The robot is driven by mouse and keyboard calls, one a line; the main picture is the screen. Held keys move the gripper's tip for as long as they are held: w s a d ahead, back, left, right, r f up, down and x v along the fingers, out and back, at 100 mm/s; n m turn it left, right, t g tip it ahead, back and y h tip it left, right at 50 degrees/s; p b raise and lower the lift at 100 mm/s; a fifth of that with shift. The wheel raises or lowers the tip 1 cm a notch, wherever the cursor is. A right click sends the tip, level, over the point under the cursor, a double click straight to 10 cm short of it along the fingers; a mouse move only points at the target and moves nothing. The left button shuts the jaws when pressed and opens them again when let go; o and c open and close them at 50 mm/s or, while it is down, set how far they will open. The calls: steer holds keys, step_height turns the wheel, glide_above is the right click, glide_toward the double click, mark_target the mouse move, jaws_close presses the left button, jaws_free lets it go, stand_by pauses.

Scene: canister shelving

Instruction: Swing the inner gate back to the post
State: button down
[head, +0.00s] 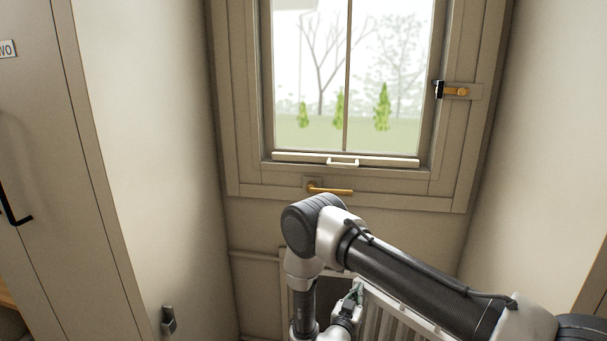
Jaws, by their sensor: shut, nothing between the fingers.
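A pale slatted panel (376,322), which looks like the inner gate, shows at the bottom middle. Its top edge slants down to the right, away from the dark opening beside it. Much of it is hidden by my arm and the picture's edge. A pale upright (284,283) borders the opening on the left; I cannot tell if it is the post. My gripper (355,294) is small and partly hidden beyond my arm, close to the panel's upper left end. It appears shut and empty; I cannot tell whether it touches the panel.
Behind stands a beige door or frame with a window (345,80), a brass lever (330,190) and a side latch (456,91). Plain walls close in on both sides. A cabinet door with a black handle (12,207) is at the left. A grey wall fitting (168,320) sits low left.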

steer(key=shift+x, duration=0.95)
steer(key=shift+d, duration=0.3)
steer(key=shift+w+d, duration=1.3)
steer(key=shift+w, duration=0.05)
steer(key=w+d, duration=0.2)
steer(key=d, duration=0.1)
steer(key=shift+w, duration=0.25)
steer(key=shift+d, duration=0.1)
steer(key=shift+w+d, duration=0.55)
steer(key=shift+d, duration=0.25)
steer(key=shift+w+d, duration=0.55)
steer(key=shift+d, duration=0.35)
